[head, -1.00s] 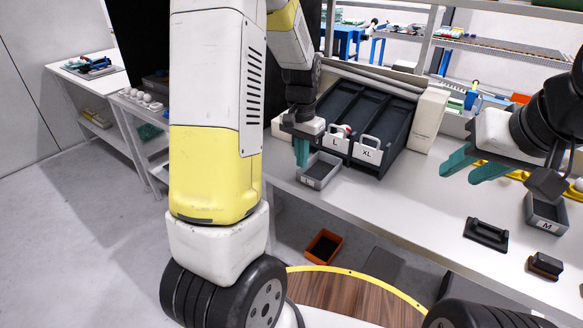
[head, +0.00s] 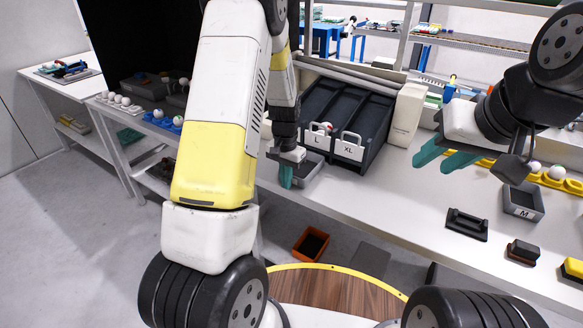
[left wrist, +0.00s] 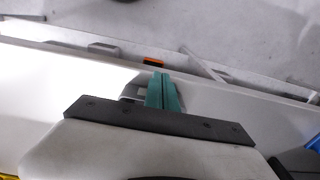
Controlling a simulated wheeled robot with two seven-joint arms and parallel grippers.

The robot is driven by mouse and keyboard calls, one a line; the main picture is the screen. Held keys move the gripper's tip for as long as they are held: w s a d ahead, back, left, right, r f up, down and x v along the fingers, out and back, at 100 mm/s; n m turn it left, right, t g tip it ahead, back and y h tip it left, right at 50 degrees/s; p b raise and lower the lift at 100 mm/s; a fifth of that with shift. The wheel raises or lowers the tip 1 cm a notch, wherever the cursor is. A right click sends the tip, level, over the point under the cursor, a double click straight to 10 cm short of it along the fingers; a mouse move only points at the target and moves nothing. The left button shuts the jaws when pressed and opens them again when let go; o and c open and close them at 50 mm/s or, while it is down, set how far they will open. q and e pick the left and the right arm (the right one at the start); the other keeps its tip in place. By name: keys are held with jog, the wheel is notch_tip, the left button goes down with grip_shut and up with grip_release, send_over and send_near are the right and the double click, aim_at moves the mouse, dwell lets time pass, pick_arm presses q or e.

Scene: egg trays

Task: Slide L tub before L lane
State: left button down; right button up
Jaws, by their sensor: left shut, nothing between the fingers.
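A small grey tub (head: 309,171) stands on the bench in front of the L lane (head: 316,139); its label cannot be read now. My left gripper (head: 286,178) is shut and empty, with its teal fingers pointing down at the tub's left side, hiding part of it. I cannot tell whether they touch. In the left wrist view, the shut fingers (left wrist: 163,93) show close beside a grey tub edge (left wrist: 131,92). My right gripper (head: 445,156) is open and empty above the bench at the right.
The XL lane (head: 349,147) is right of the L lane in the dark rack. A tub marked M (head: 522,203), a black handled tool (head: 467,223) and a brown-black block (head: 522,252) lie to the right. An orange bin (head: 311,244) sits below the bench. The middle bench top is clear.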

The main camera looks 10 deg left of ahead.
pick_arm(q)
jog(key=shift+w+d, duration=0.1)
jog(key=shift+w, duration=0.15)
jog(key=shift+w+d, duration=0.2)
jog(key=shift+w, duration=0.3)
jog(key=shift+w+d, duration=0.15)
jog(key=shift+w, duration=0.3)
jog(key=shift+r, duration=0.1)
jog(key=shift+w, duration=0.1)
